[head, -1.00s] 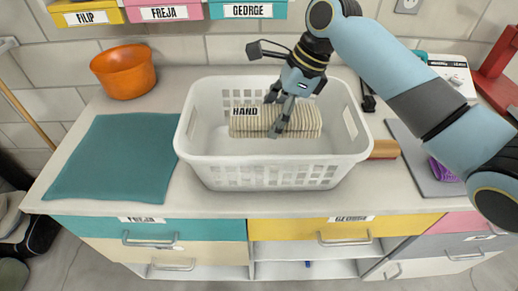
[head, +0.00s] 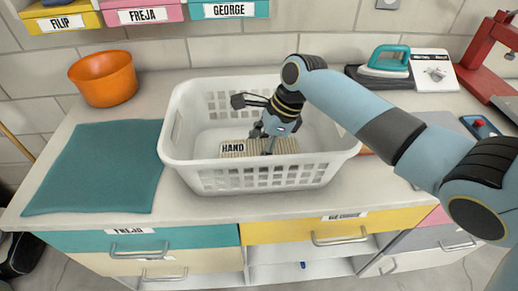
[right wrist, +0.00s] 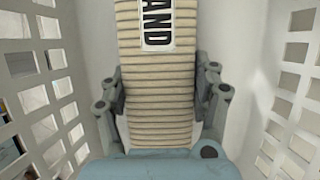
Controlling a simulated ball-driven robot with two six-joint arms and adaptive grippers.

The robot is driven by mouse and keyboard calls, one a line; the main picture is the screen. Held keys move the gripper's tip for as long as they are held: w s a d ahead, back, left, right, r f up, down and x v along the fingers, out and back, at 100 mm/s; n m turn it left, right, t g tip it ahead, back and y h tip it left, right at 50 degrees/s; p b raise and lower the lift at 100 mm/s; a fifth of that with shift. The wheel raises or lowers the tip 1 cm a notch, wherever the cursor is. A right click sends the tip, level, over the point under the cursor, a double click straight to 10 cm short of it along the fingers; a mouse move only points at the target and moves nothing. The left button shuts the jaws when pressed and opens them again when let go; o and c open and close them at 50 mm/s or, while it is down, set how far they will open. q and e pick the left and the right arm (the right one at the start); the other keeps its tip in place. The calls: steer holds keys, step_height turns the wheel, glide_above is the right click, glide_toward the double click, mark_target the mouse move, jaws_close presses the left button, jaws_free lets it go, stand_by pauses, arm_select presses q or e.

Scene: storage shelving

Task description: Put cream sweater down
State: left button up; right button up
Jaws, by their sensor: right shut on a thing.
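The cream sweater (head: 284,145) is a folded, ribbed bundle with a white "HAND" label. It is inside the white laundry basket (head: 250,181), low down, partly hidden by the front wall. My right gripper (head: 268,146) reaches into the basket from above and is shut on the sweater. In the right wrist view the sweater (right wrist: 158,90) runs between the two fingers, with a finger against each side and basket walls to left and right. Whether the sweater touches the basket floor cannot be told. My left gripper is not in view.
A teal folded cloth (head: 98,165) lies left of the basket, with an orange bowl (head: 103,78) behind it. An iron (head: 385,64) stands at the back right. A red stand (head: 490,62) is at the far right. Labelled bins (head: 228,10) hang above.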

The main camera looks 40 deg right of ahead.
steer(key=shift+f, duration=0.1)
steer(key=o, duration=1.4)
steer(key=v, duration=1.2)
steer(key=shift+s, duration=0.1)
